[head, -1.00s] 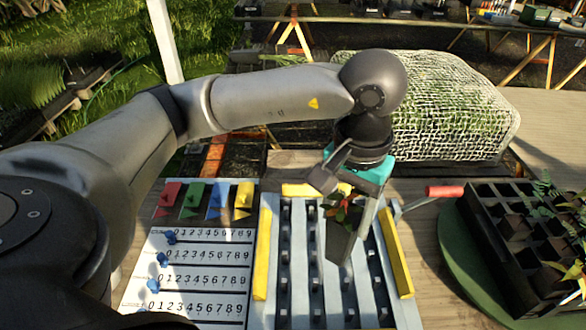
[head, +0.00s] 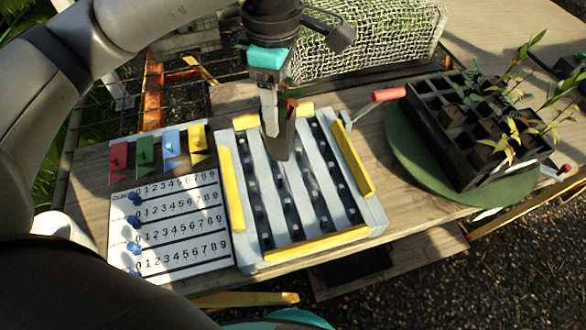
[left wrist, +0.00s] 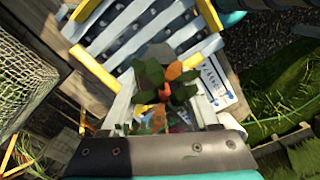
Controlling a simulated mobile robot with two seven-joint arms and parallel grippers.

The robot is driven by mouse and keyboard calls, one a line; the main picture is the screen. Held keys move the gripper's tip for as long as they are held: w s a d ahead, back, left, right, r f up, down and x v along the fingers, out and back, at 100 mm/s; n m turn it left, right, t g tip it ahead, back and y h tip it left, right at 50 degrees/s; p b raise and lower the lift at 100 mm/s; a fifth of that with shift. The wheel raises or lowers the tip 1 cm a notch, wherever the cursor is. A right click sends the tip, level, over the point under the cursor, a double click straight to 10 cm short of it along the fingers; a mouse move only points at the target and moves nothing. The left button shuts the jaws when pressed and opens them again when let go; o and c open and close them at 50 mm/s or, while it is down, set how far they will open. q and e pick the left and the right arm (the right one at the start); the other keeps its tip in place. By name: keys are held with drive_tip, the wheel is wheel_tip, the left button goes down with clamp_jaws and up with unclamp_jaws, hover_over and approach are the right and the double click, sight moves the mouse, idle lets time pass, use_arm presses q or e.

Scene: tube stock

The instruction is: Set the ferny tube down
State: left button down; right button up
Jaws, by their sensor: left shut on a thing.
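My left gripper (head: 273,122) is shut on a dark planted tube (head: 284,142) and holds it upright over the back of the grey slotted rack (head: 376,214). Whether the tube's foot touches the rack I cannot tell. In the left wrist view the plant (left wrist: 160,84) shows from above between the fingers, with orange and green leaves; the leaves hide the tube. The rack has several rows of dark slots and yellow bars along its edges. My right gripper is not in view.
A black tray (head: 462,178) with several planted cells stands on a green round mat (head: 402,150) at the right. A numbered board (head: 170,223) with blue pegs and coloured flags lies left of the rack. A red-handled lever (head: 388,95) sticks out at the rack's back right.

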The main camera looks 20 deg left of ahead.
use_arm(q)
drive_tip(key=n, duration=0.2)
drive_tip(key=r+n, duration=0.1)
drive_tip(key=n, duration=0.1)
drive_tip(key=w+n+p, duration=0.1)
drive_tip(key=n, duration=0.1)
drive_tip(key=shift+d+r, duration=0.3)
drive_tip(key=shift+r, duration=0.05)
drive_tip(key=n, duration=0.2)
drive_tip(key=r+n, duration=0.1)
drive_tip(key=n, duration=0.3)
drive_tip(key=shift+w+d+r+n+p, duration=0.2)
drive_tip(key=shift+w+d+n+p, duration=0.1)
drive_tip(key=shift+p, duration=0.05)
drive_tip(key=n, duration=0.2)
drive_tip(key=r+n, duration=0.1)
drive_tip(key=n, duration=0.1)
drive_tip(key=n+p, duration=0.1)
drive_tip(key=n, duration=0.1)
drive_tip(key=shift+w+d+r, duration=0.25)
drive_tip(key=shift+w+d, duration=0.05)
drive_tip(key=shift+w, duration=0.05)
wheel_tip(320, 180, down, 19)
drive_tip(key=n+b, duration=0.2)
drive_tip(key=n, duration=0.3)
drive_tip(key=shift+w+d+n, duration=0.25)
drive_tip(key=shift+d+n, duration=0.05)
drive_tip(key=shift+n, duration=0.1)
